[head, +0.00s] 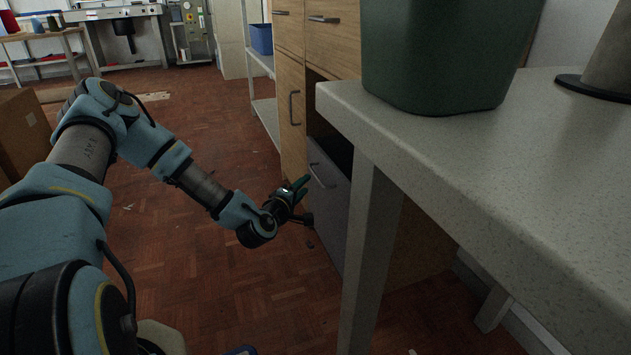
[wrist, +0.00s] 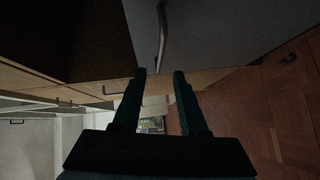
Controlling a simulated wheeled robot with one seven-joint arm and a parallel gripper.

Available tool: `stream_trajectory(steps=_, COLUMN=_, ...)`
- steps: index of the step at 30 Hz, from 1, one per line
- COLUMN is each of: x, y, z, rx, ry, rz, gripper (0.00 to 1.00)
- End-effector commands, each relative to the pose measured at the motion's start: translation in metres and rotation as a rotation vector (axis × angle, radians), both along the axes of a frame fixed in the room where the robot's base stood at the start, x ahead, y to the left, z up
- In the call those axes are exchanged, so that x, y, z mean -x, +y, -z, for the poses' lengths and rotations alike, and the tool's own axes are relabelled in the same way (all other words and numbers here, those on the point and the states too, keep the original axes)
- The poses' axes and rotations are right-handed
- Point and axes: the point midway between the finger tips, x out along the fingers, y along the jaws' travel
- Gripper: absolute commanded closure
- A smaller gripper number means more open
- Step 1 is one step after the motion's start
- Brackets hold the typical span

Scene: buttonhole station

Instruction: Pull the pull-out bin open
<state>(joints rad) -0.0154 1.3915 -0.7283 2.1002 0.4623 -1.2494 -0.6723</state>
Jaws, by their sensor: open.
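The pull-out bin has a grey front (head: 327,205) low in the wooden cabinet, with a dark gap above it. Its metal bar handle (head: 320,176) is near the top of that front. In the wrist view the grey front (wrist: 225,30) fills the top, and the handle (wrist: 162,35) runs down toward the space between the fingertips. My gripper (head: 301,188) is just in front of the bin's front, close to the handle. In the wrist view my gripper (wrist: 161,72) is open, its two dark green fingers apart. I cannot tell whether a finger touches the handle.
A speckled worktop (head: 480,165) on grey legs stands at the right, with a green bin (head: 440,50) on it. Wooden drawers (head: 333,40) and a cabinet door (head: 291,115) adjoin the pull-out bin. A cardboard box (head: 20,130) is at the left. The parquet floor (head: 220,285) before the cabinet is mostly clear.

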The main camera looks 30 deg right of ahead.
Motion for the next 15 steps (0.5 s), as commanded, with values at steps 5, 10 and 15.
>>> stream_trajectory(steps=5, x=-0.021, y=-0.028, z=0.007, rx=0.0, ry=-0.004, rz=0.001, gripper=0.58)
stream_trajectory(steps=10, x=-0.039, y=-0.05, z=0.011, rx=0.0, ry=-0.002, rz=0.001, gripper=0.58)
stream_trajectory(steps=15, x=-0.05, y=-0.063, z=0.012, rx=-0.002, ry=-0.001, rz=0.002, gripper=0.58)
